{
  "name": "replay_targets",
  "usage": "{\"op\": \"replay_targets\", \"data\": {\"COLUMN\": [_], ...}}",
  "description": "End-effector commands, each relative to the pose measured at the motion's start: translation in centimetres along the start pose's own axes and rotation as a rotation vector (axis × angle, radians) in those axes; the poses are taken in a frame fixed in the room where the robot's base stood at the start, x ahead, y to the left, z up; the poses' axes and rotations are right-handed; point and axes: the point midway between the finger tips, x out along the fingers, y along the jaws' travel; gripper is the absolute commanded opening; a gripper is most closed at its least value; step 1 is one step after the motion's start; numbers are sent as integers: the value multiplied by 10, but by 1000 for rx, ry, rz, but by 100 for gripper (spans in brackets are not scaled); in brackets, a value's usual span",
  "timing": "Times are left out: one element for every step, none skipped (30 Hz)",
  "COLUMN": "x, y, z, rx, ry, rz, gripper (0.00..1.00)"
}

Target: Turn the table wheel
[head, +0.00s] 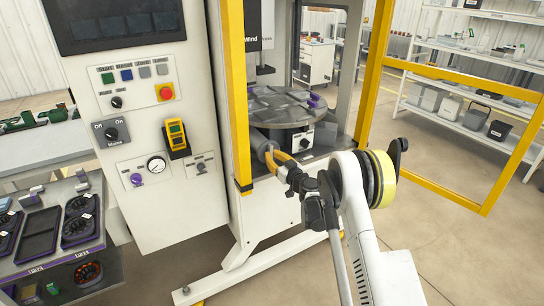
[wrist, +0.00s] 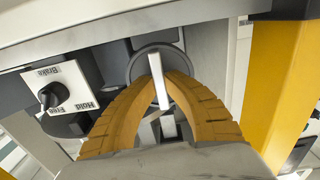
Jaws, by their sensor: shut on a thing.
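The table wheel (wrist: 136,68) is a dark round knob with a pale metal bar (wrist: 155,68) across its face, at upper middle in the wrist view. My gripper (wrist: 158,84) has its two yellow ribbed fingers shut on that bar, one finger on each side; the bar stands near upright with a slight tilt. In the head view my gripper (head: 275,162) reaches into the machine's open front, below the round grey table (head: 290,106). There the fingers and the housing hide most of the wheel.
A switch marked Brake, Free and Hold (wrist: 62,90) sits left of the wheel in the wrist view. A yellow frame post (head: 236,95) stands just left of my gripper. The yellow-framed door (head: 465,75) hangs open at the right. A control panel (head: 150,130) stands at the left.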

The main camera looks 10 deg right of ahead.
Motion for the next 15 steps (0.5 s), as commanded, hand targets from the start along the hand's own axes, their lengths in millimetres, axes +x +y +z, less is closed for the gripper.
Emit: {"op": "replay_targets", "data": {"x": [0, 0, 0, 0, 0, 0, 0, 0, 0, 0, 0, 0, 0, -1, -2], "y": [0, 0, 0, 0, 0, 0, 0, 0, 0, 0, 0, 0, 0, 0, 0], "z": [0, 0, 0, 0, 0, 0, 0, 0, 0, 0, 0, 0, 0, 0, 0], "rx": [0, 0, 0, 0, 0, 1, 1, 1, 1, 1, 1, 1, 1, 1, 1], "ry": [0, 0, 0, 0, 0, 0, 0, 0, 0, 0, 0, 0, 0, 0, 0], "rz": [0, 0, 0, 0, 0, 0, 0, 0, 0, 0, 0, 0, 0, 0, 0], "gripper": [0, 0, 18, 27, 35, 35, 35, 35, 35, 35, 35, 35, 35, 35, 35]}}
